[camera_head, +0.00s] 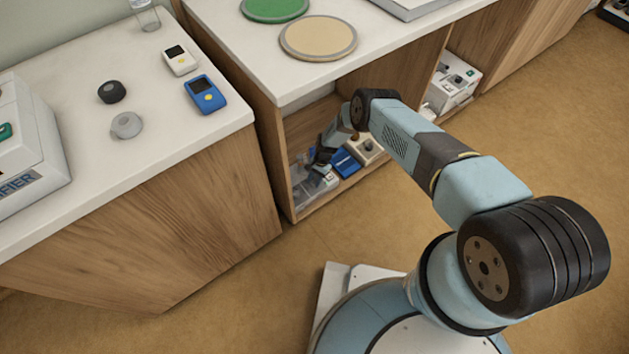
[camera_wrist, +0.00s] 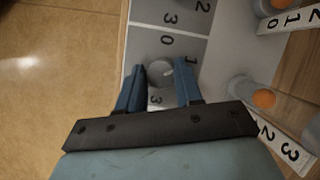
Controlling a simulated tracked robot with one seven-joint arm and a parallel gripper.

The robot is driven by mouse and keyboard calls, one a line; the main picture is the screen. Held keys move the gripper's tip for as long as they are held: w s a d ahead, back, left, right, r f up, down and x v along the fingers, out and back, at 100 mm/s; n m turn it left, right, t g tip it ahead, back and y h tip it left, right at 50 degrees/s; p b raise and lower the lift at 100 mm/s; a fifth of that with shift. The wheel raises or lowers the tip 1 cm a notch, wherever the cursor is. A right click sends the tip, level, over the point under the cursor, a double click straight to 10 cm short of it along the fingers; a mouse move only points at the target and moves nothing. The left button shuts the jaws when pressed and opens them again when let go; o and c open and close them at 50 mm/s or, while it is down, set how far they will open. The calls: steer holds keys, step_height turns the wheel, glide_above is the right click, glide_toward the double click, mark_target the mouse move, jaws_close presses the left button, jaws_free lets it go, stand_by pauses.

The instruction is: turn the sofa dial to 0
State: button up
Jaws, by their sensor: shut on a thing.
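In the wrist view a round grey dial (camera_wrist: 160,73) sits on a grey panel (camera_wrist: 140,45) marked 0, 1 and 3. The 0 is above the dial, the 1 to its upper right and the 3 below it. A small pale mark shows on the dial's right side; its exact heading is hard to read. My gripper (camera_wrist: 160,84) is shut on this dial, one blue finger on each side. In the head view my gripper (camera_head: 324,156) reaches into the low shelf, and the dial is not distinguishable. No label naming the sofa is readable.
Another panel section (camera_wrist: 185,12) with 2 and 3 adjoins above. Orange-capped knobs (camera_wrist: 264,98) with numbered plates stand close on the right. In the head view a blue device (camera_head: 345,162) is beside my gripper. The shelf's wooden side (camera_head: 272,150) and the counter above (camera_head: 300,75) bound the space.

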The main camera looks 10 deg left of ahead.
steer(key=n, duration=0.2)
steer(key=n+h, duration=0.1)
steer(key=n, duration=0.1)
steer(key=n+h, duration=0.1)
steer(key=n, duration=0.1)
steer(key=shift+w+a, duration=0.15)
steer(key=shift+a, duration=0.15)
steer(key=n+h, duration=0.2)
steer(key=n, duration=0.3)
steer(key=shift+a, duration=0.1)
steer(key=shift+n, duration=0.5)
steer(key=o, duration=1)
steer(key=shift+h, duration=0.3)
steer(key=v, duration=0.7)
steer(key=shift+r, duration=0.2)
